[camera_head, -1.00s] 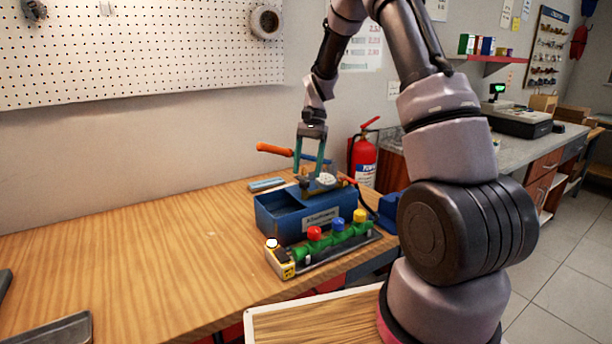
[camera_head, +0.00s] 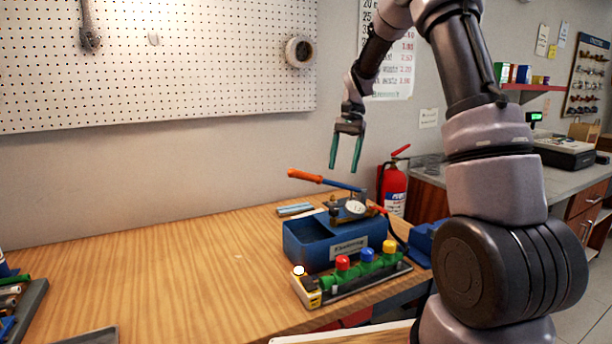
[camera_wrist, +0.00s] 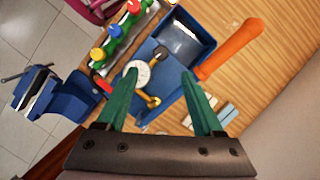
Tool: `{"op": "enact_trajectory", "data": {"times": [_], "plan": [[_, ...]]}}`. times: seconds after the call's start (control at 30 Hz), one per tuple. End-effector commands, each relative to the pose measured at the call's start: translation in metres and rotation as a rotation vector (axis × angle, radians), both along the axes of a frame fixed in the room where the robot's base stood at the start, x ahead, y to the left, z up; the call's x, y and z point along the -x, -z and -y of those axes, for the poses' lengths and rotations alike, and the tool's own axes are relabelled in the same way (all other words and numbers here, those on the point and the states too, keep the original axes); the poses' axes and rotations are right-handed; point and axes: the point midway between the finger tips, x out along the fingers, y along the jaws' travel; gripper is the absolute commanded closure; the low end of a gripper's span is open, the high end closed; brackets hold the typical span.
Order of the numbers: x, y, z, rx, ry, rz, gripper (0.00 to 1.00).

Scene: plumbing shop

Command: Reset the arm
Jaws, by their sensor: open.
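My gripper (camera_head: 345,153) is open and empty, with its green fingers pointing down above the workbench. It is above the blue box (camera_head: 305,249) and the orange-handled tool (camera_head: 305,176). In the wrist view, my gripper (camera_wrist: 160,105) shows its two fingers apart, with the blue box (camera_wrist: 202,47) beyond them. A brass fitting with a white round gauge (camera_head: 356,207) is at the right part of the box. The gauge (camera_wrist: 137,72) lies between the fingers in the wrist view but looks well below them. The orange handle (camera_wrist: 233,48) is to the right there.
A green manifold with red, blue and yellow caps (camera_head: 366,267) stands in front of the box. A fire extinguisher (camera_head: 393,186) and a blue vise (camera_wrist: 40,92) are near the bench's right end. The wooden bench (camera_head: 190,270) is clear at its middle left.

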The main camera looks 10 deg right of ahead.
Motion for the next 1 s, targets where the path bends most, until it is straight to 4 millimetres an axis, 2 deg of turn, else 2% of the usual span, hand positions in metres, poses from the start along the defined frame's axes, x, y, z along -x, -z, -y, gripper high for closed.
{"op": "enact_trajectory", "data": {"times": [0.03, 0.2, 0.4, 0.5, 0.63, 0.8, 1.0], "plan": [[0.008, -0.016, 0.001, 0.0, -0.007, 0.04, 0.31], [0.048, -0.07, 0.005, 0.004, -0.042, 0.2, 0.31], [0.106, -0.118, 0.009, 0.016, -0.085, 0.4, 0.31], [0.136, -0.134, 0.011, 0.026, -0.103, 0.5, 0.31], [0.176, -0.149, 0.013, 0.041, -0.126, 0.629, 0.31], [0.222, -0.155, 0.016, 0.066, -0.152, 0.787, 0.31], [0.254, -0.153, 0.018, 0.087, -0.168, 0.904, 0.31]]}}
